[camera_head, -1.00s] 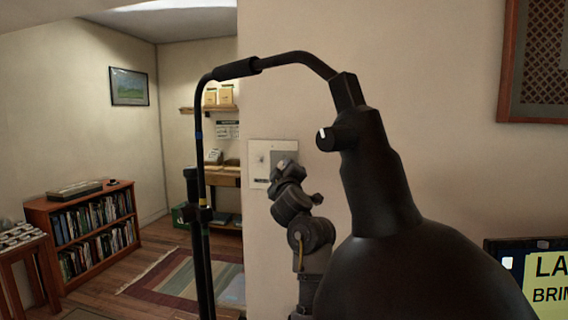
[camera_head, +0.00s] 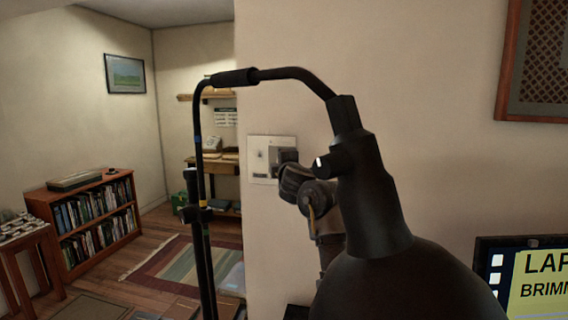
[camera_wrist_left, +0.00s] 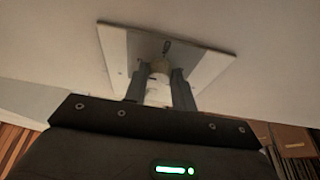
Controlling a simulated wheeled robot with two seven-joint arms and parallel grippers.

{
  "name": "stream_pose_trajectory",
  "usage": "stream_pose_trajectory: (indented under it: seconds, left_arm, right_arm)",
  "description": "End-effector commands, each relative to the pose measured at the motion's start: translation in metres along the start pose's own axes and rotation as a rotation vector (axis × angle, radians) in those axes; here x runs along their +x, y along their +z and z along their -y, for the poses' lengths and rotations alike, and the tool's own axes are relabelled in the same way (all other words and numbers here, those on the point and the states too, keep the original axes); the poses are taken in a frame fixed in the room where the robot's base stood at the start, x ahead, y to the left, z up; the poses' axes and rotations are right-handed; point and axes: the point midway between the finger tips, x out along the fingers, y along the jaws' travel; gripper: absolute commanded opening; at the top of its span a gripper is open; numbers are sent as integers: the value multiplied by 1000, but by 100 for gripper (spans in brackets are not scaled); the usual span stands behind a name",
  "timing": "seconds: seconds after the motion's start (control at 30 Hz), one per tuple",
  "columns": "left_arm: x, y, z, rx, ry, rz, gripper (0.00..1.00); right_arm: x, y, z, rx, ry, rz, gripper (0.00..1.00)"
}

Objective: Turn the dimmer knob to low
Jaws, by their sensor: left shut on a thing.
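A pale wall plate (camera_head: 258,155) is on the wall left of the lamp. In the left wrist view the plate (camera_wrist_left: 115,52) fills the upper middle, with a small dark mark near its top. My left gripper (camera_head: 283,158) is at the plate's right part. In the wrist view its two fingers (camera_wrist_left: 158,82) are shut on a pale knob (camera_wrist_left: 158,90) standing out from the plate. The knob is partly hidden between the fingers, so its setting cannot be read. In the head view my gripper hides it. My right gripper is not in view.
A large black lamp (camera_head: 385,215) with its own side knob (camera_head: 322,163) stands close in front and hides part of my arm. Its thin pole (camera_head: 204,250) rises to the left. A yellow sign (camera_head: 540,285) is at lower right. A bookcase (camera_head: 90,220) stands at far left.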

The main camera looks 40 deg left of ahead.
Motion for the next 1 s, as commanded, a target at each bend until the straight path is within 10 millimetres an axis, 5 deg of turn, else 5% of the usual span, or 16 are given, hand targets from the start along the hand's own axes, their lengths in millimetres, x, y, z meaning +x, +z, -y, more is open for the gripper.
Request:
stream_pose_trajectory:
  seconds: [0.5,0.53,0.67,1.0]
  left_arm:
    - [0,0,-2,-15,-3,1,3]
    - [0,0,-2,-15,-3,1,30]
    - [0,0,-1,-14,-4,0,47]
    - [-3,0,0,-15,-4,0,48]
  right_arm:
    - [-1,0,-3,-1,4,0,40]
    - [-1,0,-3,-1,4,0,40]
    - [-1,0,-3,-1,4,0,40]
    - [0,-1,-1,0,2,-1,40]
